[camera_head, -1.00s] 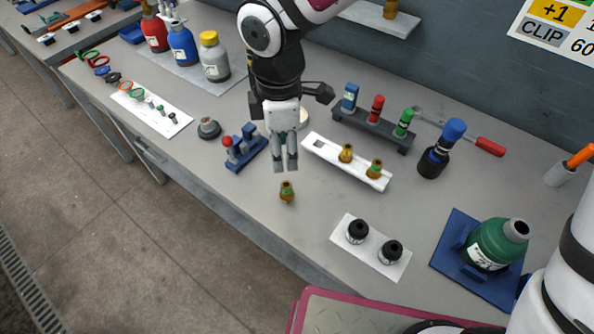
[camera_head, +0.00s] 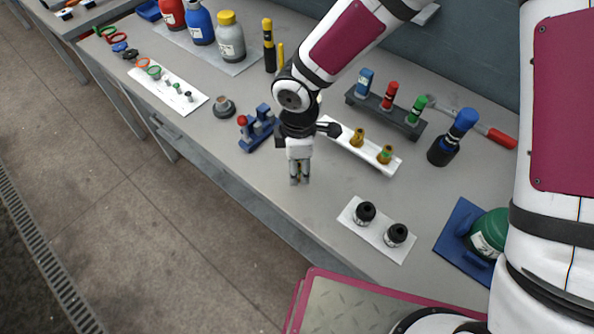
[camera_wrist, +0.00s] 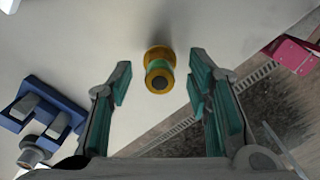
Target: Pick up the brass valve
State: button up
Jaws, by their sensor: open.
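The brass valve (camera_wrist: 160,68) shows in the wrist view as a gold piece with a green band and a dark round end. It sits on the grey table between and just beyond my two open fingertips, apart from both. In the head view my gripper (camera_head: 300,180) points down near the table's front edge and hides nearly all of that valve. In the wrist view my gripper (camera_wrist: 160,88) is open with nothing between its pads. Two similar brass pieces (camera_head: 358,137) (camera_head: 385,154) stand in a white rack (camera_head: 342,140) behind my gripper.
A blue holder (camera_head: 258,130) stands left of my gripper. A white plate (camera_head: 396,249) with two black-capped bottles (camera_head: 365,212) lies to the right. A dark rack of coloured cylinders (camera_head: 390,95) is behind. The table's front edge is close; bare table lies left of the plate.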

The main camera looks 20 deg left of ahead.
jog(key=shift+f, duration=0.2)
grip_shut()
jog(key=shift+r, duration=0.15)
